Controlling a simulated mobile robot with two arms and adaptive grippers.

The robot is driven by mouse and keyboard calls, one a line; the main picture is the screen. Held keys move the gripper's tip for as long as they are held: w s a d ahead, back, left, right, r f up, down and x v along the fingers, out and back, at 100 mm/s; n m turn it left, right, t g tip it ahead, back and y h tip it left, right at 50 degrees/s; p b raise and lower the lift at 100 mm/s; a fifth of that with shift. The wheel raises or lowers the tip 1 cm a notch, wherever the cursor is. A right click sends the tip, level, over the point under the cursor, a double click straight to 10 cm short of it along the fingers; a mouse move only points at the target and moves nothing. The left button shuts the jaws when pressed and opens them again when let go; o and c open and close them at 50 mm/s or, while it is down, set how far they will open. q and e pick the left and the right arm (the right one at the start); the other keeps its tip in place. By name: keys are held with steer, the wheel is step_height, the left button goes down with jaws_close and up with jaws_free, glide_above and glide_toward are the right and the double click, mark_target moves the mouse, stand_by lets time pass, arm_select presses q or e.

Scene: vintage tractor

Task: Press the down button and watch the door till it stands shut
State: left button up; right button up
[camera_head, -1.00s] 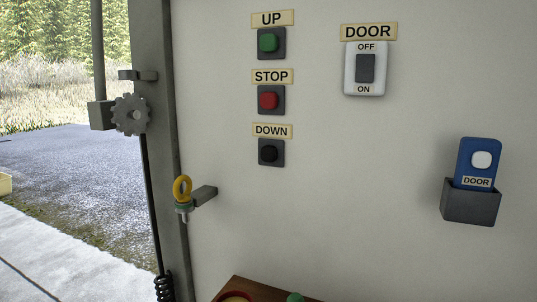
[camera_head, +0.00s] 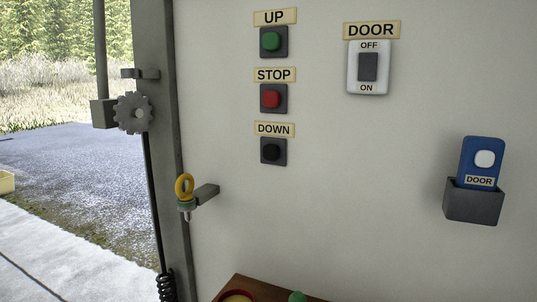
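The black down button (camera_head: 270,152) sits in a dark square housing on the pale wall, under a DOWN label (camera_head: 273,129). Above it are the red stop button (camera_head: 270,99) and the green up button (camera_head: 271,41). The doorway at the left is open, with pavement (camera_head: 75,170) and grass showing through it. No door panel shows in the opening. Neither of my grippers is in view.
A DOOR switch (camera_head: 368,67) marked OFF and ON is right of the buttons. A blue DOOR remote (camera_head: 481,160) sits in a grey wall holder (camera_head: 473,204). A brown surface (camera_head: 262,288) shows below.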

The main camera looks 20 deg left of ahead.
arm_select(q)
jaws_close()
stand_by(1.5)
